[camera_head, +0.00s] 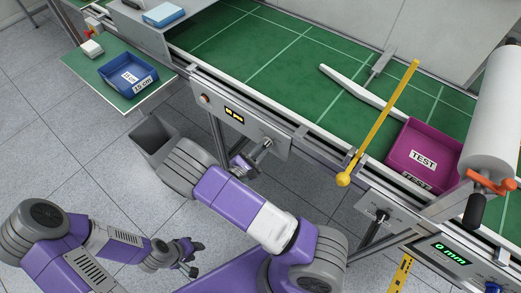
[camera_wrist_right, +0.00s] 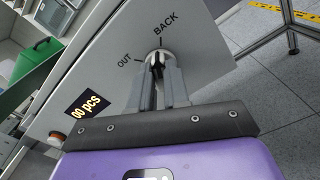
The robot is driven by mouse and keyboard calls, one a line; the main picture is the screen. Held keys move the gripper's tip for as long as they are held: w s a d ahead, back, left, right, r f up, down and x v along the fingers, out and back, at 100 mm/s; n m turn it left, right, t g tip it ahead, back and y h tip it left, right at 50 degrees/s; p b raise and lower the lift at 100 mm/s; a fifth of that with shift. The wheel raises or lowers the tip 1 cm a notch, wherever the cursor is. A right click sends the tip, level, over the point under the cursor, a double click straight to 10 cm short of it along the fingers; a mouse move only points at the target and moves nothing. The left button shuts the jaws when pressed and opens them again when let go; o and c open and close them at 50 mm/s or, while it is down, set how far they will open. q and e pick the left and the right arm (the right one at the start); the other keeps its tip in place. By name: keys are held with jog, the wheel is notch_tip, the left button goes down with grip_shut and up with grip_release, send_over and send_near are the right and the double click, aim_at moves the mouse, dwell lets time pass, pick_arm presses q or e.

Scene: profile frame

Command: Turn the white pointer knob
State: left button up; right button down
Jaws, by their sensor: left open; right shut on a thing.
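The white pointer knob (camera_wrist_right: 151,55) sits on a grey panel between the printed words OUT and BACK. My right gripper (camera_wrist_right: 157,66) is shut on it, with the fingers covering most of it. I cannot tell which way its pointer faces. In the head view my right gripper (camera_head: 262,150) reaches the front of the grey panel (camera_head: 222,108) below the green table, and the knob is hidden there. My left gripper (camera_head: 191,257) is open and empty over the floor, well away from the panel.
The panel bears a lit display (camera_head: 234,114) and an orange button (camera_head: 205,98). A yellow rod with a ball end (camera_head: 344,179) stands right of the panel. A magenta TEST bin (camera_head: 424,153) and white roll (camera_head: 495,120) lie further right. A grey bin (camera_head: 150,136) stands below.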

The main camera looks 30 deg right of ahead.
jog(key=shift+f+m, duration=0.1)
jog(key=shift+m, duration=0.9)
jog(key=c, duration=1.1)
grip_release()
jog(key=shift+s+a, duration=0.1)
jog(key=v, duration=0.7)
jog(key=shift+a+p, duration=0.2)
jog(key=shift+p, duration=0.2)
